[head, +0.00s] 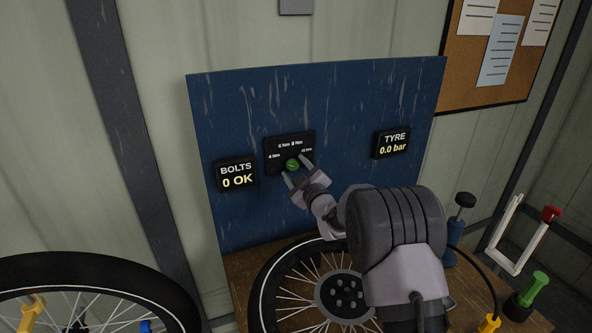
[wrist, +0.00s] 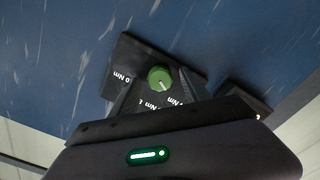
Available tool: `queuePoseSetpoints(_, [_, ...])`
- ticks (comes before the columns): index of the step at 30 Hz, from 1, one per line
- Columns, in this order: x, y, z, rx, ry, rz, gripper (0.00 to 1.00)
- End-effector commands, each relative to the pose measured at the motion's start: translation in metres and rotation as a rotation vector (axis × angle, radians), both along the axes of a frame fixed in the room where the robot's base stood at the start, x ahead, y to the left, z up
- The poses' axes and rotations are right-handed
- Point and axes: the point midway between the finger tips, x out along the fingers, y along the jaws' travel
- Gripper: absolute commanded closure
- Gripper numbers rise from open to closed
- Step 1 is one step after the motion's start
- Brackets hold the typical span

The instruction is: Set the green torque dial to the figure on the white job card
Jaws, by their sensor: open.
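The green torque dial (head: 292,164) sits on a black plate (head: 269,145) marked 4, 6, 8 and 10 Nm, on a blue panel. My gripper (head: 297,169) is open, with its fingertips on either side of the dial; I cannot tell whether they touch it. In the wrist view the dial (wrist: 159,78) shows between the fingers, its white mark pointing to the lower right. The labels on that side are partly hidden, so the setting is unclear. White cards (head: 477,16) (head: 540,22) hang on the cork board at upper right; their writing is too small to read.
A BOLTS display (head: 236,175) reads 0 OK and a TYRE display (head: 392,144) reads 0.0 bar. A light blue sheet (head: 500,52) hangs between the white cards. A spoked wheel (head: 262,290) lies below the panel. A green-handled tool (head: 533,289) stands at lower right.

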Motion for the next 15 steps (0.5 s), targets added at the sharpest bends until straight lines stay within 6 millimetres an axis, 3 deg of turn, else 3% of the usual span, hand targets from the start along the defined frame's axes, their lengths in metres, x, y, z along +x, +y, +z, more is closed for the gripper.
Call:
queuePoseSetpoints(2, [-0.0002, -0.0001, 0.0001, 0.000, 0.000, 0.000, 0.45])
queuePoseSetpoints(10, [-0.0004, -0.0001, 0.0002, 0.000, 0.000, 0.000, 0.96])
queuePoseSetpoints(15, [-0.0005, -0.0002, 0.0000, 0.004, 0.002, 0.000, 1.00])
